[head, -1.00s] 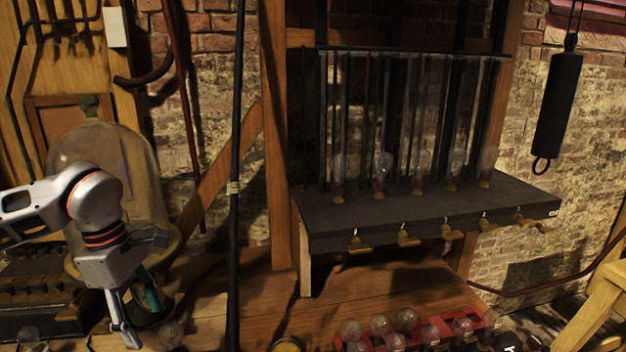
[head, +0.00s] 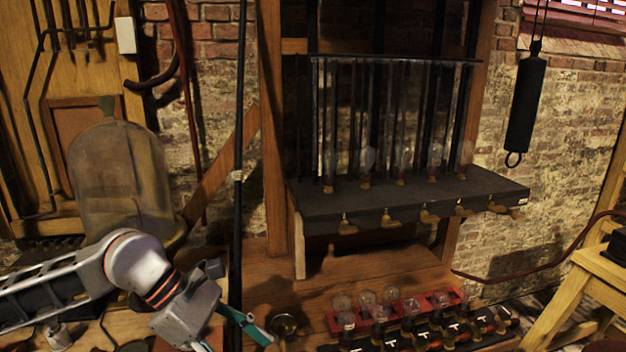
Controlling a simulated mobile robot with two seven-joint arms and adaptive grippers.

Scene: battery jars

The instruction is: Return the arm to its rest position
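My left arm comes in from the lower left. Its gripper (head: 236,341) points down and right at the bottom edge of the head view. Its greenish fingers look spread apart, with nothing seen between them, though the lower finger is partly cut off by the frame. It is over the wooden bench, left of a red rack (head: 436,298) of bulbs and near a small round metal dish (head: 284,324). My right gripper is not in view.
A glass dome (head: 118,180) stands behind my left arm. A black vertical pole (head: 238,215) rises close by the gripper. A dark shelf (head: 400,199) with bulbs and brass hooks stands at centre. A wooden stool (head: 590,275) is at right.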

